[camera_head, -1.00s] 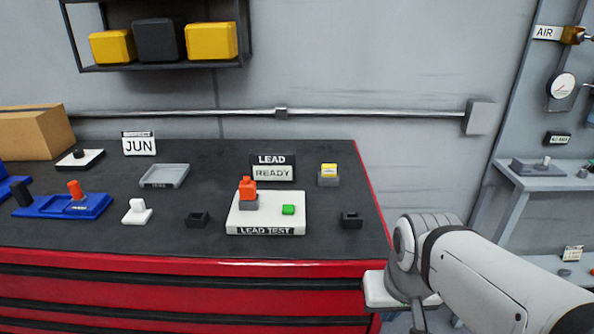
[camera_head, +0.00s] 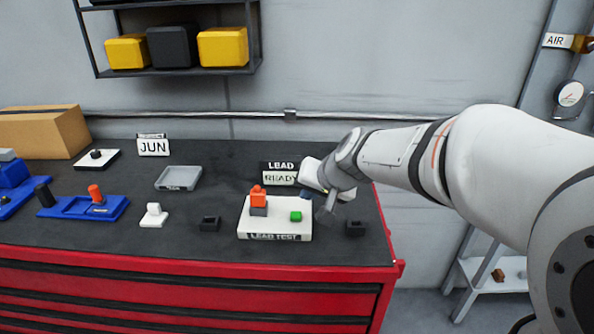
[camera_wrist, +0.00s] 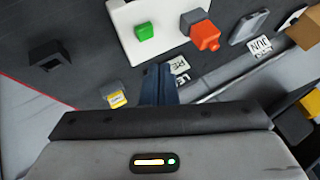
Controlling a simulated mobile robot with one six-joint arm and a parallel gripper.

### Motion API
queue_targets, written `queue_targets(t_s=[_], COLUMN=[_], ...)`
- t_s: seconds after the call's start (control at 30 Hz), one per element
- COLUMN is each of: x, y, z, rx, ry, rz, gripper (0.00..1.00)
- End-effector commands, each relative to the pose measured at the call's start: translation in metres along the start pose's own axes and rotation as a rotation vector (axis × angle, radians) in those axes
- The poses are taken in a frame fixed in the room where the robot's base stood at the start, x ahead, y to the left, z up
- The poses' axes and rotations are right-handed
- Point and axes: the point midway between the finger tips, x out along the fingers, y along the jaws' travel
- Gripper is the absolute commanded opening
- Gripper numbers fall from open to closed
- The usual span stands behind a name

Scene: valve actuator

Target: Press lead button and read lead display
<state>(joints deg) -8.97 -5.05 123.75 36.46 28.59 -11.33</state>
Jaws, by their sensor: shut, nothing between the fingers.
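The green lead button (camera_head: 296,216) sits on the right half of the white LEAD TEST panel (camera_head: 274,237). The button also shows in the wrist view (camera_wrist: 144,32). The lead display (camera_head: 280,172) stands behind the panel and reads READY; my gripper partly covers it in the wrist view. An orange part (camera_head: 258,191) is on a grey block on the panel's left half. My gripper (camera_head: 322,208) is shut and empty, just right of the button and apart from it. Its dark blue fingers also show in the wrist view (camera_wrist: 158,72).
A black holder (camera_head: 355,228) stands right of the panel, another (camera_head: 210,223) left of it. A yellow-topped block (camera_wrist: 117,96) is near my gripper. A white knob piece (camera_head: 154,216), grey tray (camera_head: 178,178) and JUN calendar (camera_head: 153,147) stand further left.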

Motion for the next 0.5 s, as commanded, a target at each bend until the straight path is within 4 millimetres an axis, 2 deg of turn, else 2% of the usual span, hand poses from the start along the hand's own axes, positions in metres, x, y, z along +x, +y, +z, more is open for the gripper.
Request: queue_targets(t_s=[0.03,0.17,0.5], x=[0.002,0.012,0.015], y=[-0.013,-0.029,-0.031], z=[-0.015,-0.037,-0.042], rx=[0.017,0.054,0.067], ry=[0.018,0.062,0.075], rz=[-0.019,-0.048,-0.055], gripper=[0.00,0.00,0.00])
